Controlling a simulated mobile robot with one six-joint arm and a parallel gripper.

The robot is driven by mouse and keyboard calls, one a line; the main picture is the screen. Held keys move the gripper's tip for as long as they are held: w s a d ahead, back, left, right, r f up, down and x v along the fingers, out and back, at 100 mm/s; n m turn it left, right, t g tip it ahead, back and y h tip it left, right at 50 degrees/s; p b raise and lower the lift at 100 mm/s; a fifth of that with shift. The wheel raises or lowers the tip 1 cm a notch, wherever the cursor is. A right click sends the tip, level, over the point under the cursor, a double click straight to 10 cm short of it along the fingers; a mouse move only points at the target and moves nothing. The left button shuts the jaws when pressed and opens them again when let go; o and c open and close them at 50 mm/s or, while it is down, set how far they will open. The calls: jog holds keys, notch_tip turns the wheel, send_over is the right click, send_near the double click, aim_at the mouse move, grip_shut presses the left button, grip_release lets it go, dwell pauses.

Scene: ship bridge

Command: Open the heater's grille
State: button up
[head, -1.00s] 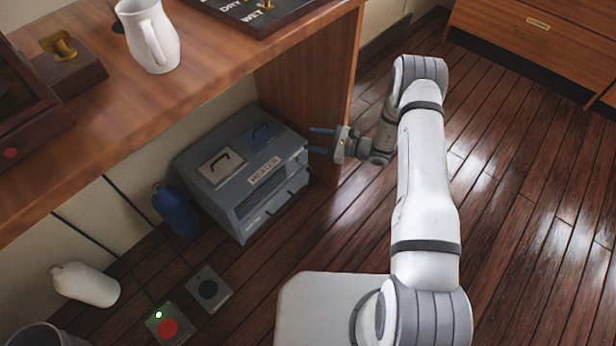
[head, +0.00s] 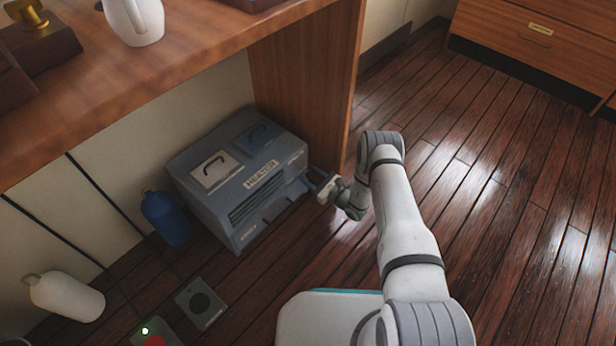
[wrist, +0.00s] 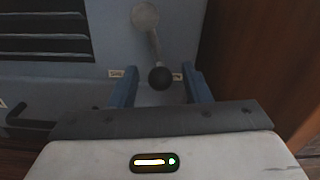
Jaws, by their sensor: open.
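The grey-blue heater (head: 205,200) stands on the floor under the desk, with a "HEATER" label on its front edge. Its dark slatted grille (head: 252,207) is on the front face, and the slats (wrist: 45,33) fill the upper left in the wrist view. A lever (wrist: 152,42) with a black ball knob (wrist: 160,77) hangs from the face right of the slats. My gripper (head: 318,181) is at the heater's right front, its blue fingers open on either side of the knob. Whether they touch it I cannot tell. A dark bar handle (wrist: 30,121) is at the lower left.
The desk's wooden side panel (head: 305,85) stands close to the right of the heater and my gripper. A blue bottle (head: 166,217), a white jug (head: 68,296) and a floor plate with a black disc (head: 201,303) lie to the left. Open floor (head: 500,180) is on the right.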

jog(key=shift+w+a, duration=0.4)
jog(key=shift+a, duration=0.15)
grip_shut()
jog(key=shift+w+d+r+n+b, duration=0.15)
jog(key=shift+w+d+n+b, duration=0.2)
jog(key=shift+n+b, duration=0.45)
jog(key=shift+w+d+r+n, duration=0.1)
jog(key=shift+w+r+n, duration=0.15)
jog(key=shift+n, duration=0.65)
grip_release()
jog(key=shift+s, duration=0.1)
